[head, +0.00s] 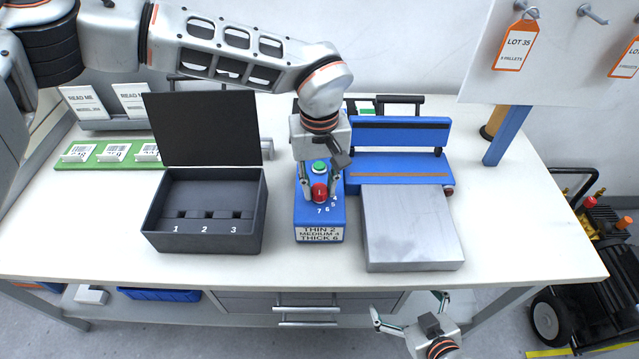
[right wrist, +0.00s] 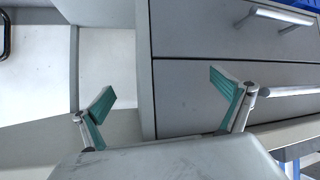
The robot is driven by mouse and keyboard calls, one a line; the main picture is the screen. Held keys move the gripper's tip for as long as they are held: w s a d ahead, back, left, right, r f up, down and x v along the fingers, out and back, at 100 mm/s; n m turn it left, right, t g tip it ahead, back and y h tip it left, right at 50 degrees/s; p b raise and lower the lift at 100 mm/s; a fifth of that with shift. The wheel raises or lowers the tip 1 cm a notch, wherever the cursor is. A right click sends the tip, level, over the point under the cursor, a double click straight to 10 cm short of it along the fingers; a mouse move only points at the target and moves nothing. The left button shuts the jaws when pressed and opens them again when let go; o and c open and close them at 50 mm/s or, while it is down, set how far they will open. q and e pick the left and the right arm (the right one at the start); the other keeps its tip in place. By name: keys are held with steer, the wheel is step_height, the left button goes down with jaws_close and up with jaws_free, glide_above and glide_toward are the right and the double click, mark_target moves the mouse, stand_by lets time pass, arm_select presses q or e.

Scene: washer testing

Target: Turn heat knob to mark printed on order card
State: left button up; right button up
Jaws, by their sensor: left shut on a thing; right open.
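A blue control box (head: 305,218) stands at the middle of the table, with a red knob (head: 320,191) on its sloping top. Numbers are printed around the knob; 4, 5, 6 and 7 show. A green button (head: 319,167) sits behind the knob. A label (head: 319,234) on the box front reads THIN 2, MEDIUM 4, THICK 6. My left gripper (head: 320,196) reaches down from above and is shut on the red knob, a finger at each side. My right gripper (head: 410,308) is open and empty in front of the table; the right wrist view shows its spread teal fingers (right wrist: 165,95). I cannot make out an order card.
An open black box (head: 255,215) with slots 1, 2, 3 stands left of the control box. A blue sealer with a grey metal plate (head: 410,230) stands close on the right. A LOT 35 tag (head: 516,46) hangs at the back right. Drawers (right wrist: 215,100) face my right gripper.

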mark_target(320, 189)
arm_select(q)
steer(key=shift+w+r, duration=0.1)
steer(key=o, duration=1.1)
step_height(320, 189, up, 12)
stand_by(0.4)
